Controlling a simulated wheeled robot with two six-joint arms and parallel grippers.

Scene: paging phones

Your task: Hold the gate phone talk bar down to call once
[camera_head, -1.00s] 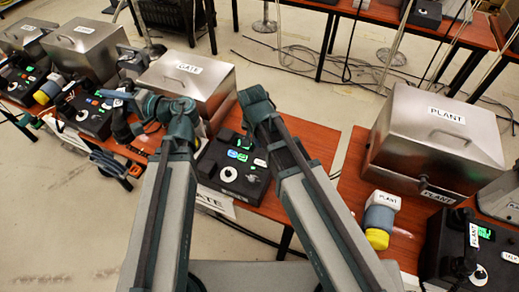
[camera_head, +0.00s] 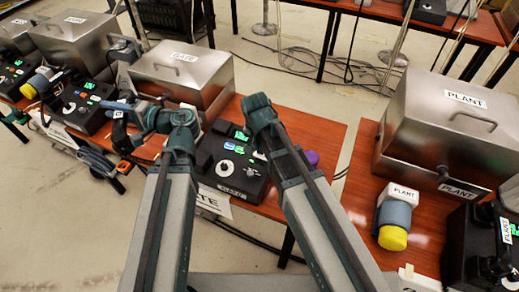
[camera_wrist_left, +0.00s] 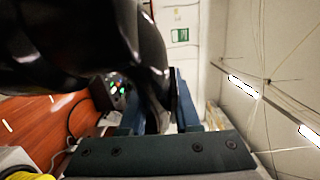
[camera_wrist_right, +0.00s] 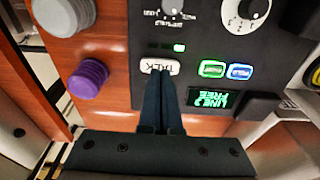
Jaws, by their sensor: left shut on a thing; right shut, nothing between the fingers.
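The gate phone (camera_head: 232,190) is a black console with a dial and lit buttons on the middle table. Its white TALK bar (camera_wrist_right: 160,66) shows in the right wrist view, with a small lit green lamp beside it. My right gripper (camera_wrist_right: 160,76) is shut and empty, its fingertips at the edge of the TALK bar. I cannot tell whether the bar is pressed down. My left gripper (camera_head: 120,112) is left of the console, shut on a black handset (camera_wrist_left: 80,45), which fills much of the left wrist view.
A steel GATE box (camera_head: 183,72) stands behind the console. A purple knob (camera_wrist_right: 88,78) and a grey knob (camera_wrist_right: 64,12) sit beside it. The green display (camera_wrist_right: 209,99) shows text upside down. Another console (camera_head: 85,108) is at left; a PLANT box (camera_head: 450,125) is at right.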

